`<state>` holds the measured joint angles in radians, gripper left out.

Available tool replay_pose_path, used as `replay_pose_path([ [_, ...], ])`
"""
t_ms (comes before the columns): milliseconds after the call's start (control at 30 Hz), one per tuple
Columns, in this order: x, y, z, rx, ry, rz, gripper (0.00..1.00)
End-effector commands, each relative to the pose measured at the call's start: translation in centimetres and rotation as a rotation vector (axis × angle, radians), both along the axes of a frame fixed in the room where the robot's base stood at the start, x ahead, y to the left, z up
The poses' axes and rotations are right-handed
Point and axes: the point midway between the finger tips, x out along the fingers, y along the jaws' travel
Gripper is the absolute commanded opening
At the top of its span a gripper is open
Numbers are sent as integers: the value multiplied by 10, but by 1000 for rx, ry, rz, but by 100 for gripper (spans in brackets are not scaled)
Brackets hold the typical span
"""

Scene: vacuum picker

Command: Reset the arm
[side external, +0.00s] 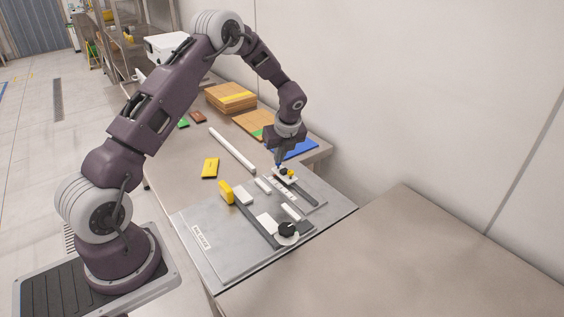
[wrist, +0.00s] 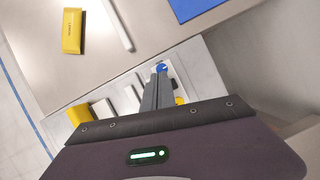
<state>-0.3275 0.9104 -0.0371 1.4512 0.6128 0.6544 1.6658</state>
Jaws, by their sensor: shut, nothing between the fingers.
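My arm reaches out over the bench, bent at the elbow. My gripper (side external: 281,163) points down just above a small white fixture (side external: 287,178) with black and yellow parts on the grey metal plate (side external: 225,262). In the wrist view my gripper (wrist: 158,72) has its fingers together with nothing between them. A blue round part (wrist: 162,69) shows at the fingertips; I cannot tell whether they touch it. The fixture is partly hidden by the fingers.
A yellow block (side external: 226,191), white blocks and a black knob (side external: 287,229) stand on the plate. Beyond it lie a yellow box (side external: 210,168), a white bar (side external: 232,150), a blue sheet (side external: 304,147) and stacked wooden boards (side external: 231,96). A wall runs along the right.

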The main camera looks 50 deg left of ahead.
Motion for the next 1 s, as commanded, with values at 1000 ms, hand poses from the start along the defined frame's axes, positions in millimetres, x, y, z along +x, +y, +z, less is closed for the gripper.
replay_pose_path([
  [1000,-282,-217,256,-669,-622,1462,0],
])
